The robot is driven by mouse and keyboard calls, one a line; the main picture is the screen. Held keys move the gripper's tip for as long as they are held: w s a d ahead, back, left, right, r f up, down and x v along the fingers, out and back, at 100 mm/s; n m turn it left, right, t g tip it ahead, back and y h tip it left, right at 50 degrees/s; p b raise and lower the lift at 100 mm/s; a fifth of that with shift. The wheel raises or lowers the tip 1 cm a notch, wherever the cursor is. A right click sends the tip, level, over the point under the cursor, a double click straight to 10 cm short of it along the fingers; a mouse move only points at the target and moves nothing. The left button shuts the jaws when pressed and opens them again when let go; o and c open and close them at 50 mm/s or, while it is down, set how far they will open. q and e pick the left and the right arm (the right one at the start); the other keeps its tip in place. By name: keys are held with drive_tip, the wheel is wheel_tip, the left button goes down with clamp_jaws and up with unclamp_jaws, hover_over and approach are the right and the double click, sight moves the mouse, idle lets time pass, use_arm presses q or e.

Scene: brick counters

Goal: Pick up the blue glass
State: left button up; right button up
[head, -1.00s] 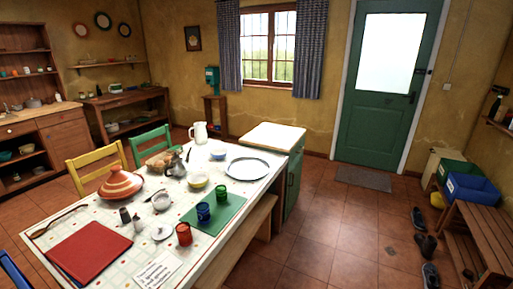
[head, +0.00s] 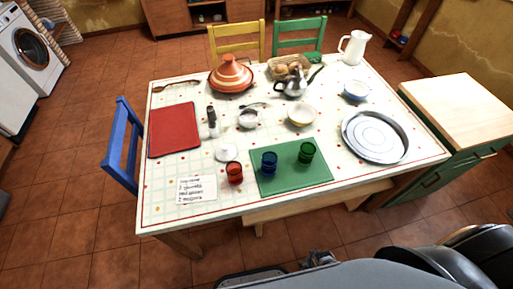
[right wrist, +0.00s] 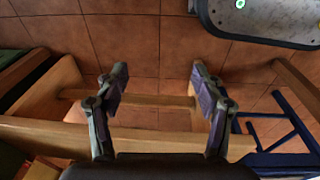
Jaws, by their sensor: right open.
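The blue glass (head: 269,163) stands upright on a green mat (head: 295,178) near the front edge of the table. A green glass (head: 307,152) stands to its right on the same mat, and a red glass (head: 234,173) stands to its left, off the mat. In the right wrist view my right gripper (right wrist: 161,84) is open with nothing between its fingers. It is over the bench and tiled floor, away from the glasses. The blue glass does not show in that view. My left gripper is in neither current view.
A wooden bench (head: 318,203) stands along the table's front. A metal tray (head: 375,137), bowls, a teapot and a tagine (head: 231,76) crowd the table (head: 215,205). A recipe card (head: 197,189) lies front left. A green cabinet (head: 455,110) stands right; a blue chair (head: 122,146) stands left.

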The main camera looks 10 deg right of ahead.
drive_tip(key=shift+o, duration=0.2)
drive_tip(key=w+r+p, duration=0.3)
drive_tip(key=w+r, duration=0.4)
drive_tip(key=r, duration=0.2)
drive_tip(key=shift+w+a+r+t, duration=0.2)
drive_tip(key=shift+w+r+t, duration=0.1)
drive_tip(key=shift+r, duration=0.1)
use_arm(q)
wheel_tip(320, 180, up, 19)
drive_tip(key=a+p, duration=0.1)
drive_tip(key=p, duration=1.2)
use_arm(e)
wheel_tip(320, 180, up, 35)
drive_tip(key=n+g, duration=0.2)
drive_tip(key=n, duration=0.2)
hover_over(269, 161)
drive_tip(key=s+a, duration=0.1)
drive_tip(key=s, duration=0.1)
drive_tip(key=shift+y, duration=0.3)
drive_tip(key=f+b, duration=0.4)
drive_tip(key=f, duration=0.1)
drive_tip(key=f+b, duration=0.4)
drive_tip(key=f, duration=0.2)
drive_tip(key=shift+s+d, duration=0.2)
use_arm(q)
wheel_tip(269, 161, down, 8)
drive_tip(key=shift+a, duration=0.15)
use_arm(e)
drive_tip(key=shift+r, duration=0.2)
